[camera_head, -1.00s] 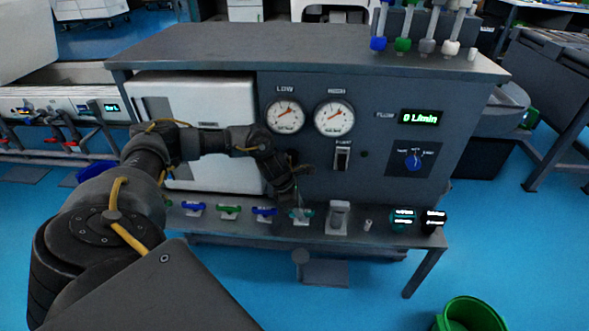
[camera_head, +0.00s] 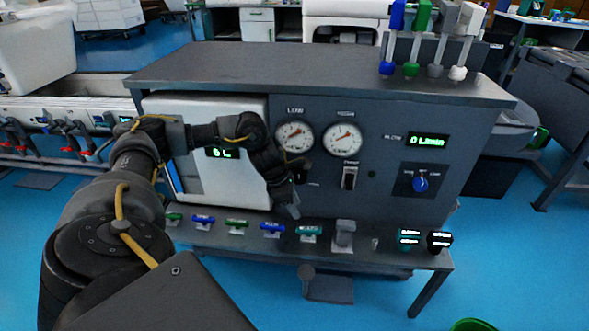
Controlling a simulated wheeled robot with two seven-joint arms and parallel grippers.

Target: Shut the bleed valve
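A row of small valves with coloured handles runs along the bench's front ledge. From left they are green (camera_head: 173,217), blue (camera_head: 203,219), green (camera_head: 237,224), blue (camera_head: 271,228) and teal (camera_head: 309,231). All these handles look crosswise, left to right. I cannot read which one is labelled bleed. My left gripper (camera_head: 291,205) points down, just above and behind the gap between the right blue handle and the teal handle. It appears apart from both. Its fingers are dark and small, so their opening is unclear. My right gripper is out of view.
The panel behind has two gauges (camera_head: 294,135), a display reading 0 L/min (camera_head: 428,141), a switch (camera_head: 349,178) and a blue knob (camera_head: 420,184). A grey block (camera_head: 344,237) and dark buttons (camera_head: 439,241) stand right of the valves. A white box (camera_head: 215,180) is left.

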